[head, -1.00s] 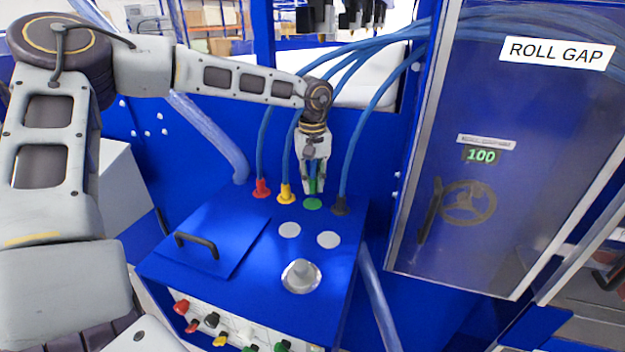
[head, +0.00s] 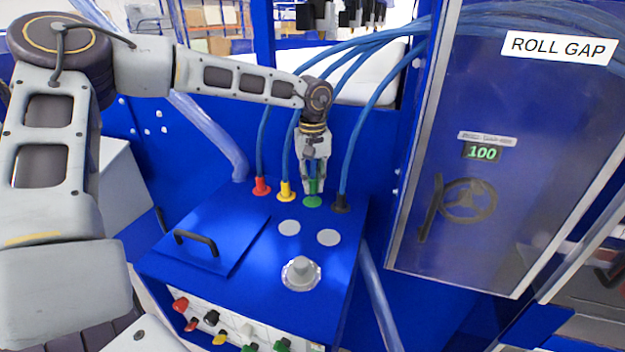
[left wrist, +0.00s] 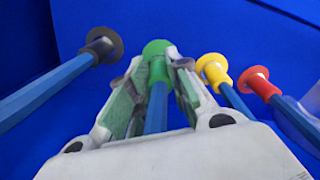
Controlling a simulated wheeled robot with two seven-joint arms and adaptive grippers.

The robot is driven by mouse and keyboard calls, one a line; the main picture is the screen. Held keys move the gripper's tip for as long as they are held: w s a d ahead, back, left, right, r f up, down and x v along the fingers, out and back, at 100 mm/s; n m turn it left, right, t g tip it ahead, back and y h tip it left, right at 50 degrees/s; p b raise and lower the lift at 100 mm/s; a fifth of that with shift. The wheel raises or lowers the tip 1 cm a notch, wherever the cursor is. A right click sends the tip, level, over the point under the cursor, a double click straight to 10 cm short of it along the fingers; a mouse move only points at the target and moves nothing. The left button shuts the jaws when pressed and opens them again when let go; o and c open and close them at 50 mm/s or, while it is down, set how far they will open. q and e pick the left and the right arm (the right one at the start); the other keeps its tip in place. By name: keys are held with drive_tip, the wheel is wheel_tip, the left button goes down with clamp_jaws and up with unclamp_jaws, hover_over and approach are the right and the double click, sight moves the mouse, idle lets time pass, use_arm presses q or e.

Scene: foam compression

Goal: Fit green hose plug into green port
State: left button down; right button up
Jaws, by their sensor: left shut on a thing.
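The green hose plug (left wrist: 158,70) sits between the fingers of my left gripper (left wrist: 152,85), with its blue hose (left wrist: 156,110) running back through the grip. In the head view my left gripper (head: 313,188) points down at the blue panel and is shut on the green plug (head: 314,186). The plug's lower end meets the green port (head: 312,202); whether it is fully seated cannot be told. In the left wrist view the green flange (left wrist: 157,48) lies just beyond the fingertips. My right gripper is not in view.
Red (head: 261,187), yellow (head: 286,191) and black (head: 340,204) plugs with blue hoses stand close on either side. A silver knob (head: 301,273) and black handle (head: 197,243) are nearer on the panel. A clear door (head: 470,215) stands at right.

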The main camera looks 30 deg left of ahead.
sight(312, 178)
use_arm(q)
drive_tip(key=shift+f+b, duration=1.15)
drive_tip(key=shift+f, duration=0.25)
drive_tip(key=c, duration=1.3)
unclamp_jaws()
drive_tip(key=shift+o, duration=0.2)
drive_tip(key=shift+r, duration=0.75)
wheel_tip(312, 178, up, 11)
drive_tip(key=shift+f, duration=0.2)
drive_tip(key=shift+f, duration=0.1)
